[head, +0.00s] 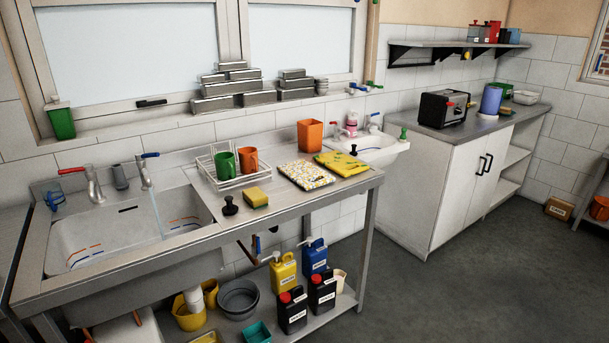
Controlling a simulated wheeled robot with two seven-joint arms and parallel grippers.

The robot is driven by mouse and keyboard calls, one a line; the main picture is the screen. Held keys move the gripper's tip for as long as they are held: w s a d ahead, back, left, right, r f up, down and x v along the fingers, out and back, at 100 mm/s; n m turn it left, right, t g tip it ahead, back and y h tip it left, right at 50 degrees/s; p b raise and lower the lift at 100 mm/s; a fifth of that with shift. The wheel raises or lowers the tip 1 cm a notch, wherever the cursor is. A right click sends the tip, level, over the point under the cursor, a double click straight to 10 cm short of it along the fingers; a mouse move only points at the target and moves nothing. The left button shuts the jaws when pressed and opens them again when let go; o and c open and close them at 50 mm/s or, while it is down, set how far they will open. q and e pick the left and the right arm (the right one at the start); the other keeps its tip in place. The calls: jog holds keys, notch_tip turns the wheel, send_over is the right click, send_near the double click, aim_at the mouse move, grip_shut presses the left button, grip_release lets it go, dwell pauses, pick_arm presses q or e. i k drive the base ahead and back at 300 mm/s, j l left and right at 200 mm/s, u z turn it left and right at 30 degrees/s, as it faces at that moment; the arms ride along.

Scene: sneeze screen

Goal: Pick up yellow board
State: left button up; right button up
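A flat yellow board (336,161) with green marks lies on the metal counter (273,212), near its right end. A small dark object (353,150) is at its far right edge. A whitish board with yellow spots (307,175) lies just to its left; I cannot tell whether the two touch. Neither of my grippers is in the head view.
An orange container (310,135) stands behind the boards. A wire rack (215,175) with green and orange mugs, a sponge (256,198) and a black stopper (230,206) are to the left, beside the sink (105,240).

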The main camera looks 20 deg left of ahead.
aim_at(303, 173)
jog(key=i+l, duration=0.2)
jog(key=i, duration=0.3)
jog(key=i+l, duration=0.15)
jog(key=i, duration=0.4)
jog(key=i+l, duration=0.2)
jog(key=i, duration=0.3)
jog(key=i+l+u, duration=0.2)
jog(key=i+u, duration=0.2)
jog(key=i+l+u, duration=0.3)
jog(key=u, duration=0.15)
jog(key=i+l+u, duration=0.4)
jog(key=k+l, duration=0.05)
jog(key=k, duration=0.05)
